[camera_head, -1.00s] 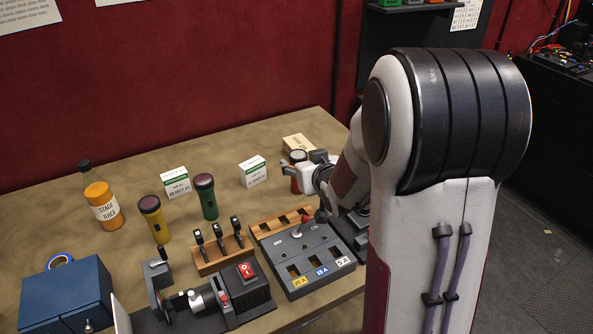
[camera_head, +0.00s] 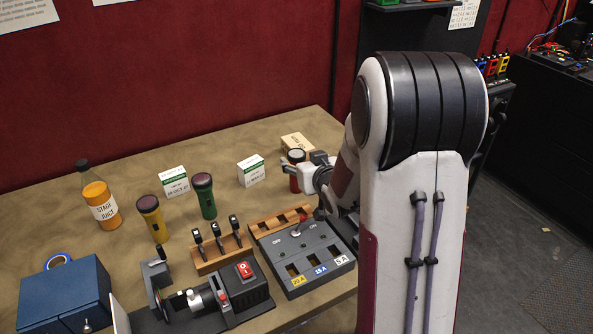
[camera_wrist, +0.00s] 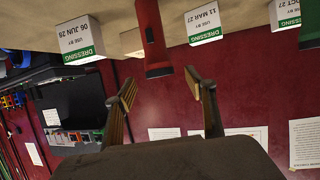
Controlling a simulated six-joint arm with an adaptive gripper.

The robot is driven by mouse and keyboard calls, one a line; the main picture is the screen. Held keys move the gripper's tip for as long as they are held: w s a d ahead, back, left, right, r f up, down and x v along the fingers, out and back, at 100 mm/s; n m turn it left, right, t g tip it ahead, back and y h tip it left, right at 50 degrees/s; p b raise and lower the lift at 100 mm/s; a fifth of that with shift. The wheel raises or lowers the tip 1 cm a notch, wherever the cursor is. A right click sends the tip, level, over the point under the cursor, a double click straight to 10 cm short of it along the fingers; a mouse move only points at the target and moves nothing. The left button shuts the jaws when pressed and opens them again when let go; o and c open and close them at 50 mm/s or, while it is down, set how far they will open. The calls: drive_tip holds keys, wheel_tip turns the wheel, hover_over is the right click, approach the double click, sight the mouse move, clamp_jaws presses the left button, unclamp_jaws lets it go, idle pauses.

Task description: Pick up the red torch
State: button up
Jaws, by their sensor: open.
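The red torch (camera_head: 295,184) stands upright at the back right of the table, partly hidden by my gripper (camera_head: 290,169). In the wrist view, which is upside down, the red torch (camera_wrist: 151,36) hangs between and just past the two fingertips of my gripper (camera_wrist: 160,77). The fingers are apart, one on each side of the torch's head, with a gap on both sides. My gripper is open and holds nothing.
A green torch (camera_head: 205,196) and a yellow torch (camera_head: 153,219) stand to the left. White dressing boxes (camera_head: 251,171) stand behind them, and a tan box (camera_head: 297,145) is behind the red torch. A grey switch panel (camera_head: 305,255) lies in front.

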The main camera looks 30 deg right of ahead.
sight(299, 160)
drive_tip(key=shift+w+d+f, duration=0.1)
drive_tip(key=shift+w+f, duration=0.15)
drive_tip(key=shift+w, duration=0.3)
drive_tip(key=shift+w+d+f, duration=0.15)
drive_tip(key=shift+w+f, duration=0.35)
drive_tip(key=shift+w, duration=0.1)
drive_tip(key=shift+w+d+f, duration=0.15)
drive_tip(key=shift+w+f, duration=0.35)
drive_tip(key=shift+w, duration=0.1)
drive_tip(key=shift+x, duration=1.05)
drive_tip(key=shift+r, duration=0.1)
drive_tip(key=c, duration=1.4)
